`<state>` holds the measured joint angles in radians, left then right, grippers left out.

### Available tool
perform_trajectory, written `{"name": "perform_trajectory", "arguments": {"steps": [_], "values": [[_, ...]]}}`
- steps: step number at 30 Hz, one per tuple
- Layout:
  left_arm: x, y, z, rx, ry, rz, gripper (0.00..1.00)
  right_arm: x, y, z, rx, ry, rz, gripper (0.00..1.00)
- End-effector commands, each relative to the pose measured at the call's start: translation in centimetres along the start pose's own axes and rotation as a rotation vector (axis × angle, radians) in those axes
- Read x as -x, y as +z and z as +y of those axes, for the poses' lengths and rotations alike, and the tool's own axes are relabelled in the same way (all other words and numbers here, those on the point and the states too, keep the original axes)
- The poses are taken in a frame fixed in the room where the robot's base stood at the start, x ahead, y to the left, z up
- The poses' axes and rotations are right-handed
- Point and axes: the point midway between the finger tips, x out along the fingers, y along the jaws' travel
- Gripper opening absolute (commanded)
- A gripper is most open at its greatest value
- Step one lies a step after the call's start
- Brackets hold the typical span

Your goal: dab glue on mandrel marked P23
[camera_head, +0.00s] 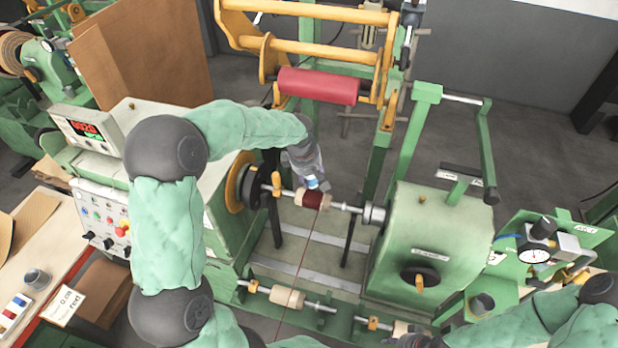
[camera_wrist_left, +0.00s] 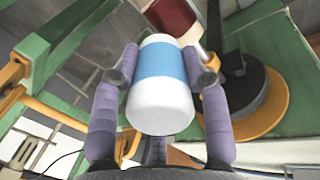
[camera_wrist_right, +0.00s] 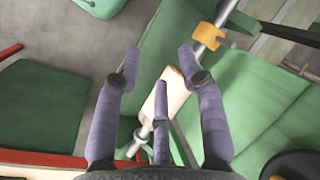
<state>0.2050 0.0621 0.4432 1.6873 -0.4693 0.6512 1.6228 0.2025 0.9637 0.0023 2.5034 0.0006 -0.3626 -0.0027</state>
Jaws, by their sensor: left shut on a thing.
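My left gripper (camera_head: 308,172) is shut on a white bottle with a blue band (camera_wrist_left: 162,108). It holds the bottle just above the upper mandrel (camera_head: 316,200), which carries dark red winding; that winding also shows beyond the bottle in the left wrist view (camera_wrist_left: 174,16). I cannot tell whether bottle and winding touch. A bare pale mandrel (camera_head: 287,297) sits on the lower shaft. Another (camera_head: 401,328) is at the bottom right. My right gripper (camera_wrist_right: 160,75) has its fingers apart above a pale mandrel (camera_wrist_right: 177,88). No P23 mark is readable.
A green winding machine with a display (camera_head: 84,130) stands at left and a green tailstock (camera_head: 440,240) at right. A red roll (camera_head: 318,86) hangs behind. A thin wire (camera_head: 298,262) runs down from the winding. A dial gauge (camera_head: 535,254) stands at right.

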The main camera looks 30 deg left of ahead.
Motion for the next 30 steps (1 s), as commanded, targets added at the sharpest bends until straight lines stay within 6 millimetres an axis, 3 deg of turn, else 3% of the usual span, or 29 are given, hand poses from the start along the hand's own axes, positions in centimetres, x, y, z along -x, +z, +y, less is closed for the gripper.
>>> {"name": "perform_trajectory", "arguments": {"steps": [3, 12, 30], "values": [[-1.2, 0.5, -0.1, -0.013, -0.001, 0.044, 0.09, -1.7, -0.1, 0.6, 0.000, 0.000, 0.000, 0.40], [-2.4, 1.1, -0.4, -0.030, -0.015, 0.113, 0.09, -4.1, -0.1, 1.5, 0.000, 0.000, 0.000, 0.40], [-2.5, 1.2, -0.4, -0.032, -0.017, 0.144, 0.09, -4.8, -0.2, 1.7, 0.000, 0.000, 0.000, 0.40]]}}
